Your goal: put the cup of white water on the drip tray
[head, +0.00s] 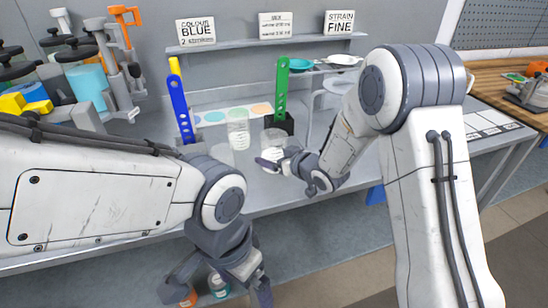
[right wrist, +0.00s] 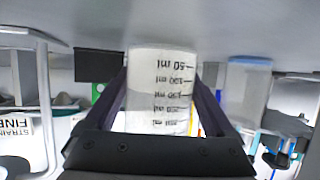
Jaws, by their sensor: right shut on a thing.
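The cup of white water (right wrist: 160,90) is a clear measuring cup with black ml marks, upside down in the right wrist view. My right gripper (head: 274,160) is shut on it, one finger on each side. In the head view the cup (head: 272,145) is at the bench's front, partly hidden by the gripper; I cannot tell whether it touches the bench. I cannot make out the drip tray; my right arm hides part of the bench's right side.
Another clear marked cup (head: 238,133) stands behind. A green paddle (head: 281,90) stands in a black holder (head: 286,123), and a blue paddle (head: 180,108) stands left. A strainer stand (head: 310,105) is partly behind my right arm.

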